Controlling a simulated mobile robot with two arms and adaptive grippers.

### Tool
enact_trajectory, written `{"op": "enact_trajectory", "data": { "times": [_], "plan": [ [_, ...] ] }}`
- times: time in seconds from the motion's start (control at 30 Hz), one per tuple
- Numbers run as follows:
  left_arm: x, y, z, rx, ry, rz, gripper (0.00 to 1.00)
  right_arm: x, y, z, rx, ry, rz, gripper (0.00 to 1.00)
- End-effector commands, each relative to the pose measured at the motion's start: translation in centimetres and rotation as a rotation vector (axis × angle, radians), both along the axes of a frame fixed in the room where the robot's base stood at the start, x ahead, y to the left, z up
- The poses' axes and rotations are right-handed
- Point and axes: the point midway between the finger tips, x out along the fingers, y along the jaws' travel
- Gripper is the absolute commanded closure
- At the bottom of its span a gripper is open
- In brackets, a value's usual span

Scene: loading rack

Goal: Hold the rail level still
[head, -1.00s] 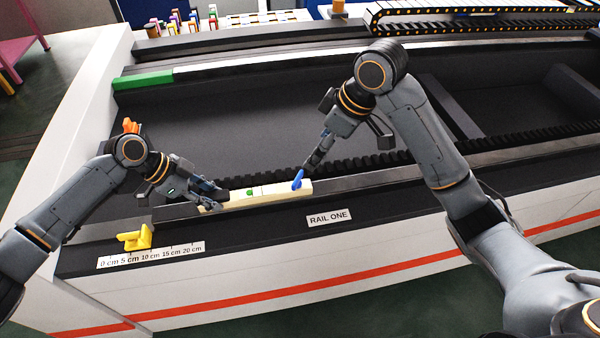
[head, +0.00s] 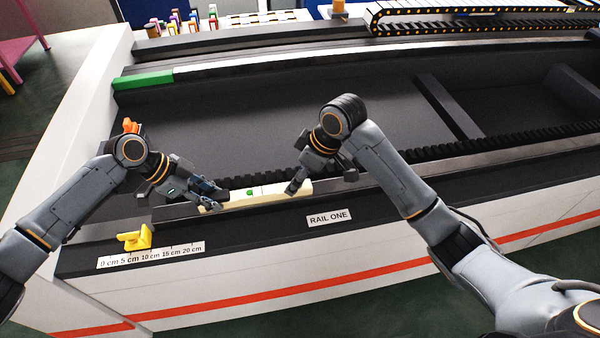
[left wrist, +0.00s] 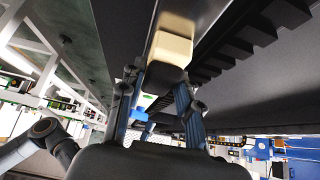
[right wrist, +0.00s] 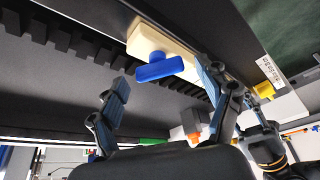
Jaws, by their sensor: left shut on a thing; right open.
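The rail level is a cream bar (head: 268,191) with a green spot, lying along the dark front rail. My left gripper (head: 210,198) is shut on its left end. The bar's cream end also shows between the left fingers in the left wrist view (left wrist: 172,48). My right gripper (head: 294,187) is open at the bar's right part. In the right wrist view the blue knob (right wrist: 160,68) on the bar (right wrist: 150,38) lies between and beyond the spread fingers, which look apart from it. In the head view my right gripper hides the knob.
A yellow stop (head: 134,240) sits by a centimetre scale (head: 150,256) at the left. A RAIL ONE label (head: 329,217) is on the front ledge. A toothed black rack (head: 420,158) runs behind the bar. A green block (head: 143,80) lies on the back rail.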

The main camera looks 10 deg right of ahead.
Motion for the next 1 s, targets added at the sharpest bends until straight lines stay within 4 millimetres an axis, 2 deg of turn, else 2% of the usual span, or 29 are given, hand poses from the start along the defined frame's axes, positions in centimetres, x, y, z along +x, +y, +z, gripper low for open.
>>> {"op": "enact_trajectory", "data": {
  "times": [0.1,0.37,0.67,1.0],
  "plan": [
    [-0.01,-0.01,-0.03,0.000,0.000,0.000,1.00,-0.02,0.00,0.01,0.000,0.000,0.000,0.23],
    [-0.01,-0.02,-0.02,0.000,0.000,0.000,1.00,-0.01,-0.03,0.02,0.000,0.000,0.000,0.76],
    [-0.02,-0.02,-0.02,0.000,0.000,0.000,1.00,-0.04,0.01,0.02,0.000,0.002,-0.027,0.77],
    [-0.02,-0.03,-0.02,0.000,0.001,-0.001,1.00,-0.16,0.12,-0.02,0.000,0.001,-0.226,0.77]
  ]
}}
